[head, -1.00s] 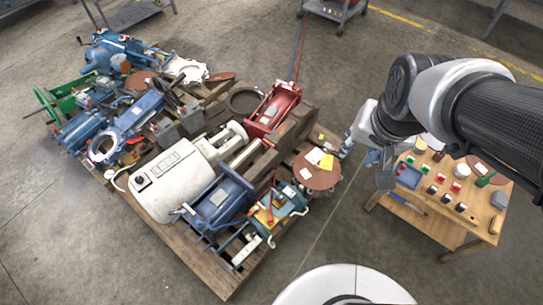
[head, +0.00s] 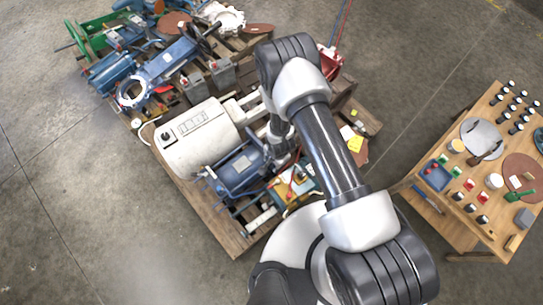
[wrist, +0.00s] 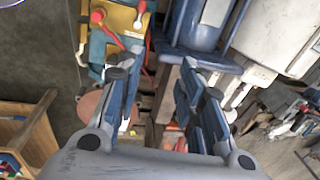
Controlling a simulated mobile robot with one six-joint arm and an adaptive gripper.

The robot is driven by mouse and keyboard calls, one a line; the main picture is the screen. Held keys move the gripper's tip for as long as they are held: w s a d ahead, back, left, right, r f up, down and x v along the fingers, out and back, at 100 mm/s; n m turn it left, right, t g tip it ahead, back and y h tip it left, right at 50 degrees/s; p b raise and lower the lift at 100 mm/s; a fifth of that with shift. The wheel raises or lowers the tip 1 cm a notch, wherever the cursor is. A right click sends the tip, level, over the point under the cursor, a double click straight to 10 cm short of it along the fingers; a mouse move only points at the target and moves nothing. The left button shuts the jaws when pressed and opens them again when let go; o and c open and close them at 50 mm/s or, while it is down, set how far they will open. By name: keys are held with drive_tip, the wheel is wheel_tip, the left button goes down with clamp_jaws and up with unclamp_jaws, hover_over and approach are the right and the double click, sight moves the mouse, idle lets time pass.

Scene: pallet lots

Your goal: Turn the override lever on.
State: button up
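A small yellow and teal unit (head: 306,188) with red-handled parts sits at the front edge of the loaded pallet. In the wrist view the unit (wrist: 118,20) is at the top left, with a red knob (wrist: 97,16) and a red lever (wrist: 108,36) on its yellow face. I cannot tell which red part is the override lever, or its on or off position. My gripper (wrist: 162,68) is open and empty, its fingers pointing toward the unit and a blue machine beside it. In the head view, my arm partly hides the unit and the gripper's fingertips.
The wooden pallet (head: 228,240) is crowded with a white cylinder tank (head: 195,137), a blue motor (head: 238,172) and other machine parts. A wooden table (head: 408,188) with small parts and a blue tray stands at the right. Bare concrete floor lies at the left.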

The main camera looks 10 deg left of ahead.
approach(271, 186)
drive_tip(key=shift+m, duration=0.4)
drive_tip(key=f+b, duration=0.4)
drive_tip(key=f, duration=0.1)
drive_tip(key=w+f+b, duration=0.1)
drive_tip(key=f+b, duration=0.1)
drive_tip(key=f, duration=0.1)
drive_tip(key=shift+a+f+b, duration=0.15)
drive_tip(key=shift+a+b, duration=0.25)
drive_tip(key=shift+s, duration=0.1)
drive_tip(key=shift+c, duration=0.2)
clamp_jaws()
